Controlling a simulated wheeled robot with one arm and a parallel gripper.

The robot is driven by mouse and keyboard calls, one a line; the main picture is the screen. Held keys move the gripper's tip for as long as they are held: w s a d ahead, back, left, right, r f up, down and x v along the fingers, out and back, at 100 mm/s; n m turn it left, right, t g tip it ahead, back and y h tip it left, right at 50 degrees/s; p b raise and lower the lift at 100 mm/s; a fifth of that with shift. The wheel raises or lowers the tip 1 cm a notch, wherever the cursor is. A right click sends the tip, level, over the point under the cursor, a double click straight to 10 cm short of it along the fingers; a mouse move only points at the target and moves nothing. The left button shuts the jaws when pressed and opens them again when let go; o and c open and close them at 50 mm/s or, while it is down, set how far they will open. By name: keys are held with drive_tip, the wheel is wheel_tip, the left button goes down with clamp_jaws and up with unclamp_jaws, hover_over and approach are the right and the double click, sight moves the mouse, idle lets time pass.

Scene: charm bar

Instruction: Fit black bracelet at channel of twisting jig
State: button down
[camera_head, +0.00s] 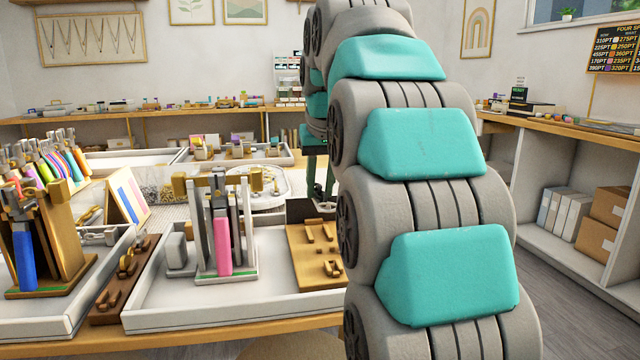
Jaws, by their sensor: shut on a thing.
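My gripper (322,190) points down beyond the right end of the front tray, partly hidden by my own arm. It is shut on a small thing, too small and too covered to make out. I cannot pick out the black bracelet for certain. I cannot tell which fixture is the twisting jig. A light wooden board (303,272) with raised pegs and blocks lies at the tray's right end, nearer than my gripper. A dark brown wooden fixture (108,308) with brass parts lies left of the tray. A grey stand (243,272) with upright posts and a pink strip stands in the tray.
The white front tray (185,318) also holds a grey block (177,250). A wooden stand (62,235) with a blue strip is at left, near a row of coloured strips (50,160). A dark box (302,209) stands beside my gripper. My arm covers the right-centre.

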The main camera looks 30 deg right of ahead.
sight(324, 195)
drive_tip(key=shift+f+b, duration=1.45)
drive_tip(key=shift+f, duration=1.25)
drive_tip(key=shift+f+b, duration=0.3)
drive_tip(key=shift+f, duration=0.8)
drive_tip(key=c, duration=0.6)
unclamp_jaws()
drive_tip(key=shift+s+r, duration=0.15)
drive_tip(key=shift+r, duration=0.45)
drive_tip(key=v, duration=0.6)
drive_tip(key=shift+s, duration=0.1)
drive_tip(key=shift+s+r, duration=0.2)
drive_tip(key=shift+r, duration=0.1)
